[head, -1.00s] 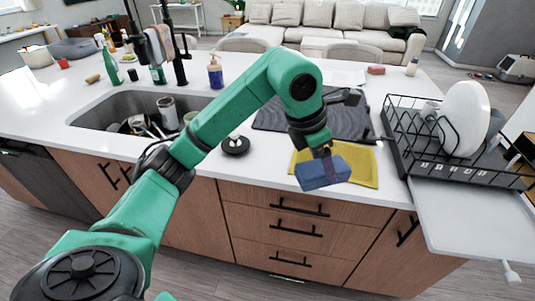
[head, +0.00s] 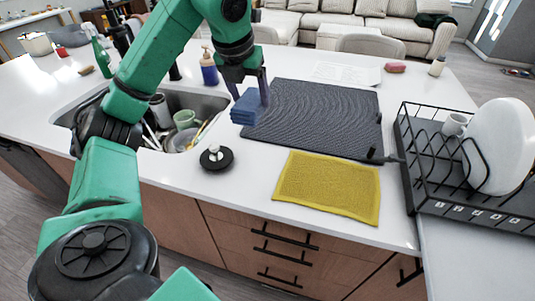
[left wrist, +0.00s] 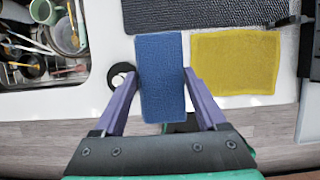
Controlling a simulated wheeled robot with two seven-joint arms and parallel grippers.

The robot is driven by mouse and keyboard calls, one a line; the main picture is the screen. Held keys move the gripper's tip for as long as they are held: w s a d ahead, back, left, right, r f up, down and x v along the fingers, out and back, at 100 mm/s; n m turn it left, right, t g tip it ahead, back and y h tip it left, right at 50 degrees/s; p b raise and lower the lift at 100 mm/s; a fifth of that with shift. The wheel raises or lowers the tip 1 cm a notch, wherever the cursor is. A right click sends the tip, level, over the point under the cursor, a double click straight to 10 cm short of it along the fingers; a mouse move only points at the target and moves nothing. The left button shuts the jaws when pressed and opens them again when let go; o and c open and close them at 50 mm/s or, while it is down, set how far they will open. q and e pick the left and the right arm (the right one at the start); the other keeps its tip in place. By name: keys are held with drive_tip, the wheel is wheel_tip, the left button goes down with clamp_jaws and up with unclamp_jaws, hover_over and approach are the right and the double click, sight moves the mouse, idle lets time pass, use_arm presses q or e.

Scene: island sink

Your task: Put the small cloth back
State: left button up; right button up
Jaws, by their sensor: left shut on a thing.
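A small folded blue cloth (head: 245,107) is between the fingers of my left gripper (head: 254,86). It appears over the counter between the sink and the dark mat; its exact height is hard to tell. In the left wrist view the blue cloth (left wrist: 161,85) sits between the two purple fingers of the left gripper (left wrist: 160,74), which is shut on it. A yellow cloth (head: 328,186) lies flat on the counter near the front edge; it also shows in the left wrist view (left wrist: 235,62). My right gripper is not in view.
The sink (head: 215,103) at the left holds dishes and utensils. A soap bottle (head: 208,68) stands behind it. A black round stopper (head: 216,158) lies on the counter. The dark ribbed mat (head: 315,118) is bare. A black dish rack (head: 452,185) with a white plate stands at the right.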

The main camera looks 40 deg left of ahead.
use_arm(q)
wheel_tip(320, 180, down, 2)
drive_tip(key=shift+s+f+b, duration=0.1)
drive_tip(key=shift+b, duration=0.6)
drive_tip(key=f+b, duration=0.2)
drive_tip(key=f, duration=0.2)
drive_tip(key=s+f+b, duration=0.1)
drive_tip(key=f, duration=0.3)
drive_tip(key=f+b, duration=0.2)
drive_tip(key=f, duration=0.2)
drive_tip(key=shift+s+f+b, duration=0.25)
drive_tip(key=shift+b, duration=0.05)
wheel_tip(320, 180, down, 4)
drive_tip(key=shift+s+r+b, duration=0.1)
drive_tip(key=shift+s+b, duration=0.05)
drive_tip(key=shift+b, duration=0.25)
drive_tip(key=shift+f, duration=0.35)
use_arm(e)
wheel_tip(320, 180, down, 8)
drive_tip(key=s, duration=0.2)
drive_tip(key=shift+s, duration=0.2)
use_arm(q)
drive_tip(key=o, duration=1.2)
drive_tip(key=shift+o, duration=0.2)
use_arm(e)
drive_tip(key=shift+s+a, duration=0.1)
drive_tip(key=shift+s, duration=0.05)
use_arm(q)
drive_tip(key=shift+r, duration=0.1)
